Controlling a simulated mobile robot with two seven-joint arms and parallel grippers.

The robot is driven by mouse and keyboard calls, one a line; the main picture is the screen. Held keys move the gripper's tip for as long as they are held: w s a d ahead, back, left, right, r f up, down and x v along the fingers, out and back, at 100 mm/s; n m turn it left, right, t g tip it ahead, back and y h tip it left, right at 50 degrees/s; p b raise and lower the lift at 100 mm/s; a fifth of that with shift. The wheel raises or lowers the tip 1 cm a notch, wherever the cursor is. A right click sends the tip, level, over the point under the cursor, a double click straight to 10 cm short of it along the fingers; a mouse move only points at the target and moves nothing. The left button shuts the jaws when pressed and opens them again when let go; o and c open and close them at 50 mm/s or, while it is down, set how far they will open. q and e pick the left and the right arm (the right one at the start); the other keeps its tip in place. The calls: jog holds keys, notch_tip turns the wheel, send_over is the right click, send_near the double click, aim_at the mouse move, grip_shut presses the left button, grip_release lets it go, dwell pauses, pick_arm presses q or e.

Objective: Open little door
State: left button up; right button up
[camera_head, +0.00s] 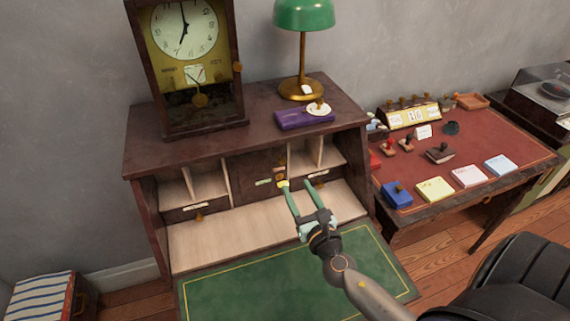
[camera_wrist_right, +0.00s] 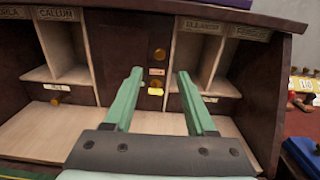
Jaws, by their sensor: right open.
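The little door (camera_head: 252,167) is a dark wooden panel in the middle of the desk's back, between the pale cubbyholes. It looks shut. In the right wrist view the door (camera_wrist_right: 118,50) stands behind my fingers, with a round brass knob (camera_wrist_right: 159,54) near its right side. A second brass knob (camera_wrist_right: 155,88) shows below, between my fingers, with a small label above it. My right gripper (camera_head: 296,184) is open, its green fingers pointing at the desk's back. It also shows in the right wrist view (camera_wrist_right: 160,74). I cannot tell whether it touches anything. My left gripper is out of view.
Cubbyholes with small drawers (camera_head: 186,211) flank the door. A clock (camera_head: 184,60), a green lamp (camera_head: 304,15) and a purple box (camera_head: 301,119) stand on top. The green writing surface (camera_head: 240,290) is clear. A side table (camera_head: 500,140) with stamps stands right.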

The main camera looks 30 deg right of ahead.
aim_at(283, 163)
jog(key=x, duration=0.9)
jog(key=shift+w+d, duration=0.1)
jog(key=shift+w, duration=0.05)
grip_shut()
dwell(1.1)
